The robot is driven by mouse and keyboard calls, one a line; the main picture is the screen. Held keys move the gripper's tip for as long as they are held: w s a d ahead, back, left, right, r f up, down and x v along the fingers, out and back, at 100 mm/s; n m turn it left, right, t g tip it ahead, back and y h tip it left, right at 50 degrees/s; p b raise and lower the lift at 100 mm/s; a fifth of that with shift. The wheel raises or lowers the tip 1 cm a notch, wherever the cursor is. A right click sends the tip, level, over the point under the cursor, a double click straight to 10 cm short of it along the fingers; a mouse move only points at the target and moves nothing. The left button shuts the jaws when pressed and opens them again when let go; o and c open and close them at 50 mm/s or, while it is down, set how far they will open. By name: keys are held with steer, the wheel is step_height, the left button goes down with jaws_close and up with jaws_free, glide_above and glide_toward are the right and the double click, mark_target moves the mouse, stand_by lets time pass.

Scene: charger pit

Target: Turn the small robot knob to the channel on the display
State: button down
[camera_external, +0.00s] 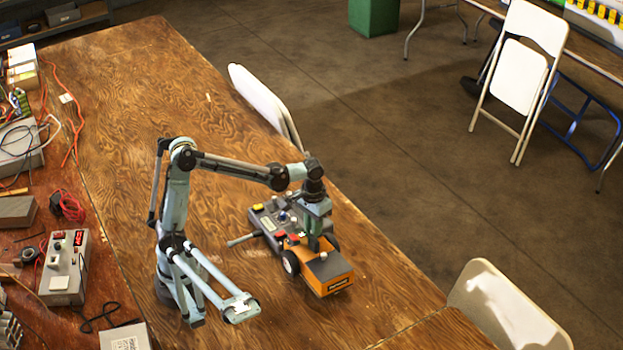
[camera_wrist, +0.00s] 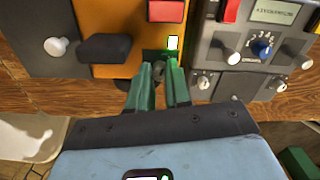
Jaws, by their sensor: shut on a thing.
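The small robot (camera_external: 327,274) is an orange and grey wheeled machine on the wooden table. Its blue knob (camera_wrist: 262,46), ringed by white marks, is on the grey panel at the right of the wrist view; it also shows in the external view (camera_external: 283,216). A small pale display (camera_wrist: 273,10) lies above the knob; its dark text is too small to read. My gripper (camera_wrist: 165,72) reaches down at the small robot, left of the blue knob and apart from it. Its green fingers are shut on a small dark part whose shape is mostly hidden between them.
Red blocks (camera_wrist: 167,11), a black handle (camera_wrist: 105,48) and white knobs (camera_wrist: 305,62) surround the fingers. A grey box with a red display (camera_external: 67,265) and cables lie at the table's left. White folding chairs (camera_external: 265,103) stand along the right edge. The table's far middle is clear.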

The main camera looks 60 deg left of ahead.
steer(key=m, duration=1.1)
stand_by(0.3)
steer(key=shift+m, duration=0.3)
steer(key=c, duration=1.1)
jaws_free()
steer(key=shift+o, duration=0.2)
step_height(320, 180, up, 12)
